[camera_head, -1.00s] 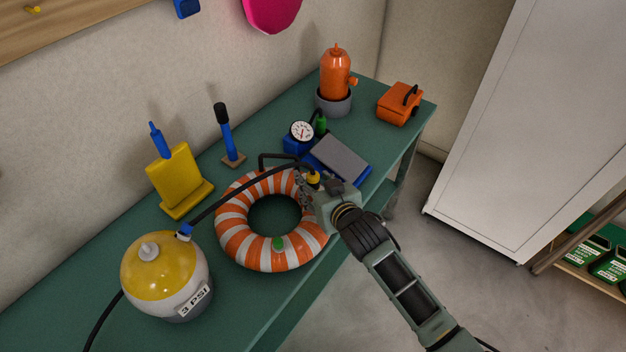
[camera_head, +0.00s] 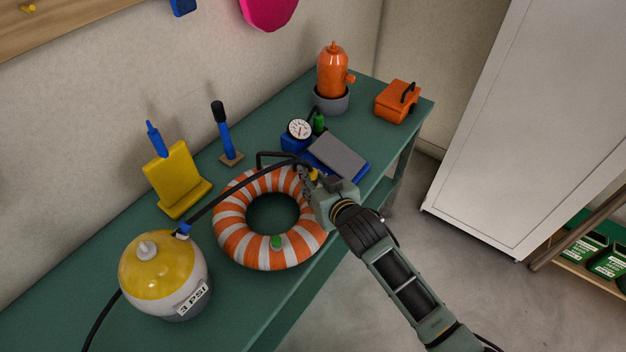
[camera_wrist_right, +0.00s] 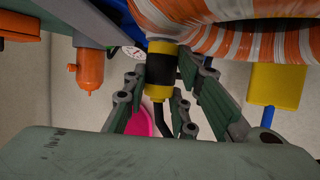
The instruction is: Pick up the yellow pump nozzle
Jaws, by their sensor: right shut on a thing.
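The yellow pump nozzle (camera_head: 313,174) is at the right rim of the orange-and-white ring float, at the end of a black hose. In the right wrist view the nozzle (camera_wrist_right: 160,72) is a yellow cylinder with a black band, between the fingers. My right gripper (camera_head: 309,183) is shut on it, and its fingers partly hide it in the head view. The fingers also show on both sides of the nozzle in the right wrist view (camera_wrist_right: 168,85). The nozzle's far end is close to the ring; whether they touch is unclear. My left gripper is not in view.
The ring float (camera_head: 232,243) lies on the green table (camera_head: 130,230). The blue foot pump (camera_head: 335,157) with a gauge is behind the gripper. A yellow-topped ball tank (camera_head: 160,270) stands at front left. An orange hydrant (camera_head: 333,72) and orange box (camera_head: 398,101) stand at the back.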

